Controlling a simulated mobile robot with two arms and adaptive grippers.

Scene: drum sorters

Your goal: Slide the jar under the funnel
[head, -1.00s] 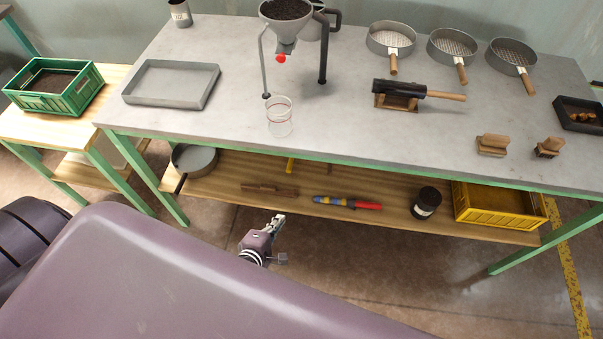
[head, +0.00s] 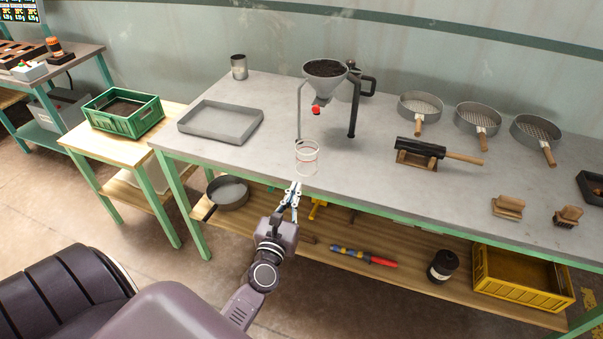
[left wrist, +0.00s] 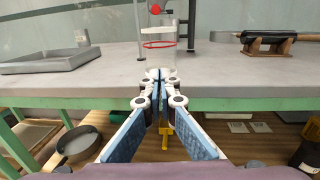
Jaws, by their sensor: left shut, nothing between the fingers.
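The clear jar (head: 306,158) with red rings stands upright near the front edge of the grey table, in front of the funnel. The funnel (head: 325,76), full of dark material, sits on a stand with a red knob below it. In the left wrist view the jar (left wrist: 160,50) is straight ahead, its lower part partly covered by my fingers. My left gripper (head: 294,186) is shut and empty, at the table's front edge just short of the jar; its fingertips also show in the left wrist view (left wrist: 160,76). I cannot tell whether they touch the jar. My right gripper is not in view.
A grey tray (head: 221,122) lies left of the jar, and a black roller on a wooden cradle (head: 420,153) lies right. Sieves (head: 420,107) stand at the back right. A shelf below holds a yellow crate (head: 520,278). The tabletop around the jar is clear.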

